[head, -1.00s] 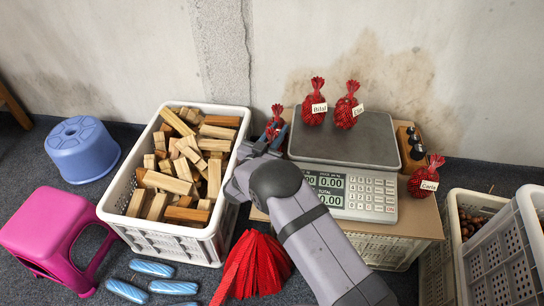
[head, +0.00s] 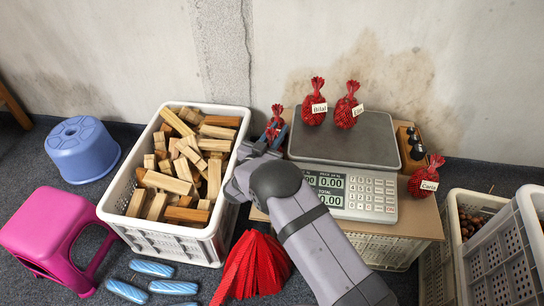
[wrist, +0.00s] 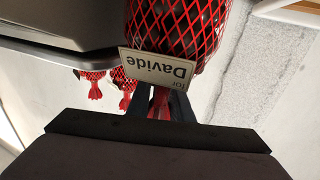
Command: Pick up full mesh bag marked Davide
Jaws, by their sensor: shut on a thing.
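The full red mesh bag marked Davide (wrist: 185,35) fills the top middle of the wrist view, its white tag (wrist: 157,68) upside down there. In the head view the same bag (head: 277,112) shows behind my gripper, left of the scale, with its lower part hidden. My gripper (head: 274,137) is shut on the bag's gathered red neck (wrist: 160,103), below the tag in the wrist view. Whether the bag touches the surface under it I cannot tell.
The scale (head: 345,150) stands close right, bearing two tagged mesh bags, Bilal (head: 315,108) and another (head: 346,112). A bag marked Carla (head: 423,181) stands at the table's right. A white crate of wood blocks (head: 215,246) stands close left.

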